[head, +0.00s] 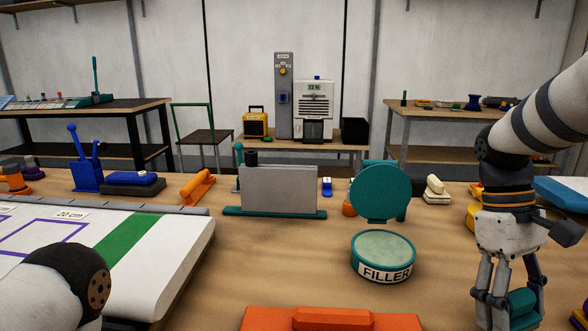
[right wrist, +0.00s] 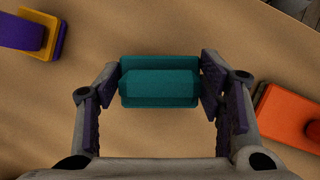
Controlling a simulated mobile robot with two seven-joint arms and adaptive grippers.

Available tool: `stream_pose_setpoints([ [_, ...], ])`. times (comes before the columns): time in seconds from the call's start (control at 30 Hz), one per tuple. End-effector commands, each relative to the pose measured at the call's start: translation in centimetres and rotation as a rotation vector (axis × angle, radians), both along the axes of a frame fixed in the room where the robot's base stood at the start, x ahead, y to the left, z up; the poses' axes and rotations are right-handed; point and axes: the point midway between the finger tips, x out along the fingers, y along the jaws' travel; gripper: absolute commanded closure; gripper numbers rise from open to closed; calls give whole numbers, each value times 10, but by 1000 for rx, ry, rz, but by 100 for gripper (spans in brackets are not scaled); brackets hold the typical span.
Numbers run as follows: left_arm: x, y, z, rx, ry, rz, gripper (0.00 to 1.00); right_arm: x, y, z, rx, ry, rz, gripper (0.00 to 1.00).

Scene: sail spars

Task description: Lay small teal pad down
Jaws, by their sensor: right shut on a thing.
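The small teal pad (head: 522,304) is at the lower right of the head view, between the fingers of my right gripper (head: 508,296). In the right wrist view the teal pad (right wrist: 158,88) lies level across the picture, a block with a raised grip on a wider base. The right gripper's fingers (right wrist: 160,92) are shut on its two ends. Bare wooden bench shows around the pad; I cannot tell whether it touches the bench. Only a link of my left arm shows at the lower left of the head view; its gripper is out of view.
A round FILLER tin (head: 383,258) with its teal lid raised stands left of the right gripper. An orange pad (head: 333,319) lies at the front. In the right wrist view an orange block (right wrist: 290,118) is at right and a purple-and-yellow thing (right wrist: 30,28) at upper left.

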Motion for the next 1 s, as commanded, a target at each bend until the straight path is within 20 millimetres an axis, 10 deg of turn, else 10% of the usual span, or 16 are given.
stream_pose_setpoints([
  [0.73, -1, 0, -1, 0, 3, 0, 0, 0, 0, -23, 0, 2, 0, 64],
  [0.77, -1, 0, -1, 0, 3, 0, 0, 0, 0, -23, 1, 1, 0, 36],
  [0.83, -1, 0, -1, 0, 3, 0, 0, 0, 0, -23, 0, 1, 0, 20],
  [1.0, -1, 0, -1, 0, 3, 0, 0, 0, 0, -23, 0, 0, 0, 15],
])
